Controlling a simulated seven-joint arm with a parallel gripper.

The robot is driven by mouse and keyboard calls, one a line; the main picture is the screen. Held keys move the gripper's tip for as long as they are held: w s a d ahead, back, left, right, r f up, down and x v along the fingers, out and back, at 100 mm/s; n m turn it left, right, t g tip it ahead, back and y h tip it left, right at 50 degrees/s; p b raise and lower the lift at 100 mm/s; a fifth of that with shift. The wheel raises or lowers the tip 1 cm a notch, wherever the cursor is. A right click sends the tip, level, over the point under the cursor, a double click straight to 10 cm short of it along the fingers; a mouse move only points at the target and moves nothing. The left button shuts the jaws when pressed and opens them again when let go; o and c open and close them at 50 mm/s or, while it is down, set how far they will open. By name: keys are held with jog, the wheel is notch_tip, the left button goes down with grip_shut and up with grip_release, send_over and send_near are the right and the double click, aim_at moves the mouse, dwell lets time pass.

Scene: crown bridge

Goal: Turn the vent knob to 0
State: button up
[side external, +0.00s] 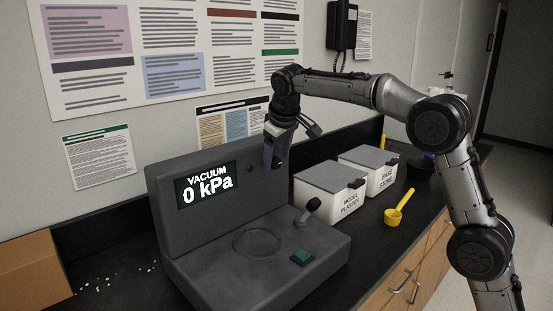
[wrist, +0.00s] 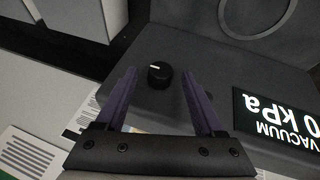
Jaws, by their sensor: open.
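The vent knob (wrist: 158,75) is a small round black knob with a white pointer line on its face. It sits on the dark grey upright panel of the vacuum unit, and in the side external view the knob (side external: 249,168) is right of the lit display. My gripper (wrist: 158,80) has two purple fingers spread apart, and in the wrist view the knob appears between their tips. In the side external view my gripper (side external: 273,164) hangs just right of the knob. I cannot tell whether the fingers touch it. No scale marks are legible. The display (side external: 208,186) reads VACUUM 0 kPa.
The unit's base carries a lever (side external: 309,210), a green button (side external: 303,257) and a round recess (side external: 257,243). Two white tubs, model plaster (side external: 325,199) and base stone (side external: 378,182), stand to the right. A yellow scoop (side external: 399,208) lies in front of them.

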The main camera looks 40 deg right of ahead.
jog(key=shift+w+d+f, duration=0.15)
jog(key=shift+w+f, duration=0.05)
jog(key=shift+f, duration=0.35)
grip_shut()
